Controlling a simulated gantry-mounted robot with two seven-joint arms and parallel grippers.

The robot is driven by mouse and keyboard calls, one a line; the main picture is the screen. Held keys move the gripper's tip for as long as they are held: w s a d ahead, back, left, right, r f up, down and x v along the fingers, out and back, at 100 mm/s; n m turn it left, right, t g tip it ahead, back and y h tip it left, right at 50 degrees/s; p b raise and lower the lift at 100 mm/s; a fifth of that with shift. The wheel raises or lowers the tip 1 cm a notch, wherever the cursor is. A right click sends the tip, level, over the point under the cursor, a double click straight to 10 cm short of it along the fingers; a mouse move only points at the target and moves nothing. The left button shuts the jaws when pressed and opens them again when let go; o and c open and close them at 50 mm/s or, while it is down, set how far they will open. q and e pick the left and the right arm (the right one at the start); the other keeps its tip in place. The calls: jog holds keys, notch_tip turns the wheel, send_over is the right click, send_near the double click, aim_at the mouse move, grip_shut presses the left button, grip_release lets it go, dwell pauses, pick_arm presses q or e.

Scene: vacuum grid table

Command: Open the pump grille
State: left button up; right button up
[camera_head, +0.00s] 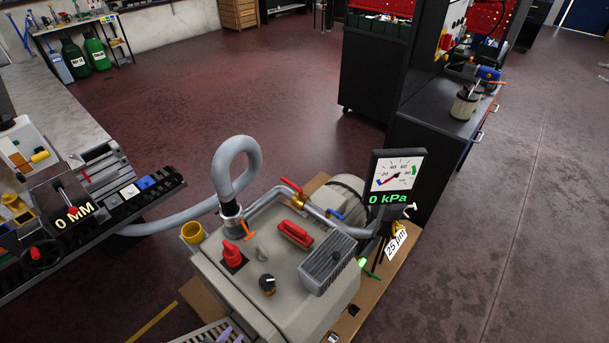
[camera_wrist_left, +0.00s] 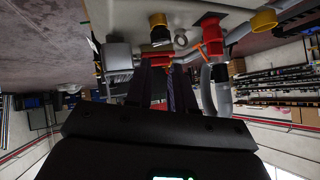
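The pump (camera_head: 270,285) is a pale grey box with a hose, pipes and controls on top. A pale slatted panel (camera_head: 198,335) shows at the bottom edge by its front left side and looks like the grille; the frame cuts it off, and I cannot tell how far it stands open. Two purple fingertips of my left gripper (camera_head: 231,336) are beside or over this panel; contact cannot be told. In the left wrist view the left gripper's dark fingers (camera_wrist_left: 161,85) are apart, with the pump top (camera_wrist_left: 130,20) beyond. My right gripper is not in view.
On the pump are a red switch (camera_head: 232,254), a red handle (camera_head: 295,234), a black knob (camera_head: 267,284) and a ribbed grey box (camera_head: 327,262). A hose (camera_head: 222,170) loops behind. A gauge (camera_head: 396,174) reads 0 kPa. A bench (camera_head: 60,225) stands left. Open floor (camera_head: 500,270) lies right.

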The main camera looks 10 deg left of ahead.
pick_arm(q)
jog(key=s+r+n+g, duration=0.25)
jog(key=s+g, duration=0.35)
jog(key=s, duration=0.4)
notch_tip(320, 180, up, 37)
jog(key=p, duration=3.8)
jog(key=shift+w+a+r+g+y, duration=0.15)
jog(key=shift+a+r+g+y, duration=0.05)
jog(key=shift+g+y, duration=0.1)
